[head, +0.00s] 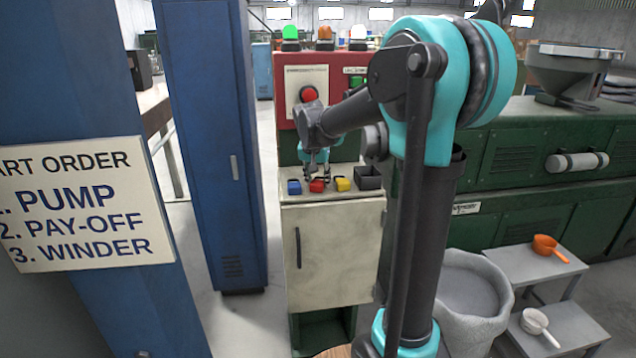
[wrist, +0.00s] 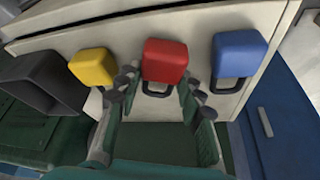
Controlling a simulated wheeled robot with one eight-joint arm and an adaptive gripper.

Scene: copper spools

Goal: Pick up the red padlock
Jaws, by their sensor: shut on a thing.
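The red padlock (head: 317,186) lies on the shelf top of the cream cabinet, between the blue padlock (head: 294,187) and the yellow padlock (head: 342,184). In the wrist view the red padlock (wrist: 165,61) is in the middle, with its dark shackle toward my gripper. My gripper (head: 317,172) reaches down over it from above. In the wrist view its two fingers (wrist: 157,88) stand on either side of the red padlock, shut on it. The yellow padlock (wrist: 92,67) and the blue padlock (wrist: 238,54) sit apart on either side.
A dark open box (head: 368,177) stands right of the yellow padlock. A red control panel (head: 318,88) with a red button rises behind the shelf. A tall blue locker (head: 212,140) stands close on the left. A grey bin (head: 470,290) stands at the lower right.

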